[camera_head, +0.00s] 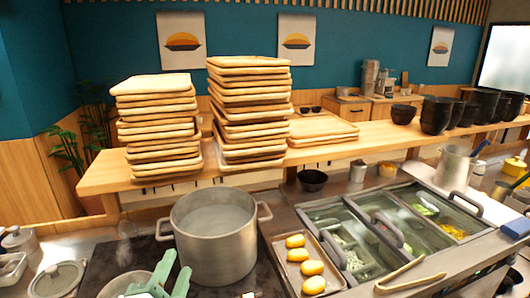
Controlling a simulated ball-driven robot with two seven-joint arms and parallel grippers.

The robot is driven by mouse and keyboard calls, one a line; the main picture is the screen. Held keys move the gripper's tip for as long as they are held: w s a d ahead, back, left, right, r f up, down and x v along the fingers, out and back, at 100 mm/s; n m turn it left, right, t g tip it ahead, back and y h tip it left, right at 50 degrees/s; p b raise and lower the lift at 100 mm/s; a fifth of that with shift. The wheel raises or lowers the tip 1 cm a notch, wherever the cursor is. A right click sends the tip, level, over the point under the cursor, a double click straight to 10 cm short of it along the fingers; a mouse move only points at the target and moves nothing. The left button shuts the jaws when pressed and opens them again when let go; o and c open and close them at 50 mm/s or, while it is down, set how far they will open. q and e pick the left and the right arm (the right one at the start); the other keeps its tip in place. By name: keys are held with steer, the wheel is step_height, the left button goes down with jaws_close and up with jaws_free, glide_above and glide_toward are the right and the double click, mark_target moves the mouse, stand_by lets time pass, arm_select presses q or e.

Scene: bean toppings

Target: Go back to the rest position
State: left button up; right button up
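My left gripper (173,268) shows at the bottom left. Its two green fingers point up and stand apart, with nothing seen between them. It is over the edge of a pale round dish (120,284), just in front of the large metal pot (214,240). The pot stands on the dark stove and seems to hold a pale liquid. A metal tray (284,272) to the right of the pot holds several yellow oval pieces (312,267). My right gripper is not in view.
Lidded topping bins (388,222) stand at the right, with tongs (410,272) in front. Tall stacks of wooden trays (158,130) stand on the wooden shelf (372,138). Black bowls (436,115) are at its right. A lidded container (54,279) is at the far left.

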arm_select(q)
steer(key=s+a+f+n+g+y, duration=0.3)
steer(key=s+a+f+g, duration=0.4)
steer(key=f, duration=0.3)
steer(key=s+a+f+n+g+y, duration=0.3)
steer(key=s+a+f+n+g, duration=0.15)
steer(key=s+a+f, duration=0.4)
steer(key=s+d+f+g+h+b, duration=0.1)
steer(key=s+d+f, duration=0.1)
steer(key=f, duration=0.9)
steer(key=s+d+f+g+h+b, duration=0.1)
steer(key=s+d+f+h, duration=0.1)
steer(key=f, duration=0.8)
steer(key=s+d+f+g+h+b, duration=0.1)
steer(key=s+d+f+g, duration=0.15)
steer(key=f, duration=0.85)
steer(key=s+f+n+g+h+b, duration=0.1)
steer(key=s+f+n, duration=0.2)
steer(key=s+f, duration=1.1)
steer(key=s, duration=0.4)
steer(key=shift+a+f+g, duration=0.2)
steer(key=shift+f+g, duration=0.15)
steer(key=shift+g, duration=0.05)
steer(key=shift+s, duration=0.1)
